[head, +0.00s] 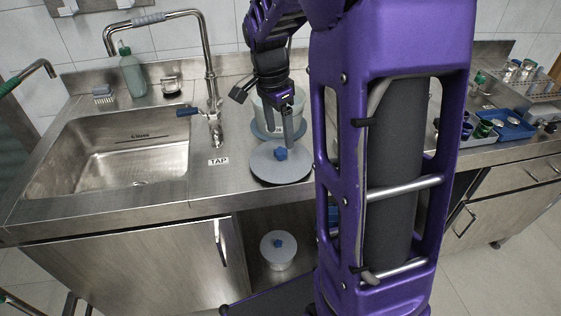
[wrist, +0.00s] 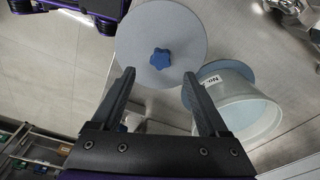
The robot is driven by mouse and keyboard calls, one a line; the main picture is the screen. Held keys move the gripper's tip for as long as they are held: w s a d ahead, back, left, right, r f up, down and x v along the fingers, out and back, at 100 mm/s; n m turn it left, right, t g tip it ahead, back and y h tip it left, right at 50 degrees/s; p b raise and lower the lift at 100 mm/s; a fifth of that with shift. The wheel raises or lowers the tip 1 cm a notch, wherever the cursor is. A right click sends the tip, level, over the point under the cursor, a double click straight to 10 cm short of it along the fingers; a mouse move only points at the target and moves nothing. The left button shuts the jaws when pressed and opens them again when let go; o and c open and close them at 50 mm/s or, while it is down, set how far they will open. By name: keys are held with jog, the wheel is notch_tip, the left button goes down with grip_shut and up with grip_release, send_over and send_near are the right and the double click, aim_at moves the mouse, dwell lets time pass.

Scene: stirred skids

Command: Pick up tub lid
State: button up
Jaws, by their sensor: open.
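The tub lid (head: 265,167) is a flat grey disc with a blue star-shaped knob (head: 281,154). It lies on the steel counter to the right of the TAP label. In the wrist view the lid (wrist: 185,28) lies beyond my fingertips, its knob (wrist: 160,58) lined up with the gap between them. My gripper (head: 288,140) is open and empty, pointing down just above and behind the knob. It also shows in the wrist view (wrist: 158,76). A pale translucent tub (wrist: 250,108) stands behind the lid on a blue-grey disc (wrist: 232,70); my arm partly hides it in the head view.
A steel sink (head: 120,150) with a tall tap (head: 213,100) lies to the left. A green bottle (head: 132,75) stands behind it. Another lidded tub (head: 279,262) sits on the shelf below. Blue trays (head: 515,128) with small items stand at the right. My arm hides the counter's middle.

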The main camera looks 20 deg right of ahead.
aim_at(281, 150)
notch_tip(281, 150, down, 5)
jog(key=shift+w+d+f+b, duration=0.1)
jog(key=shift+d+f+b, duration=0.05)
jog(key=shift+b, duration=0.4)
grip_shut()
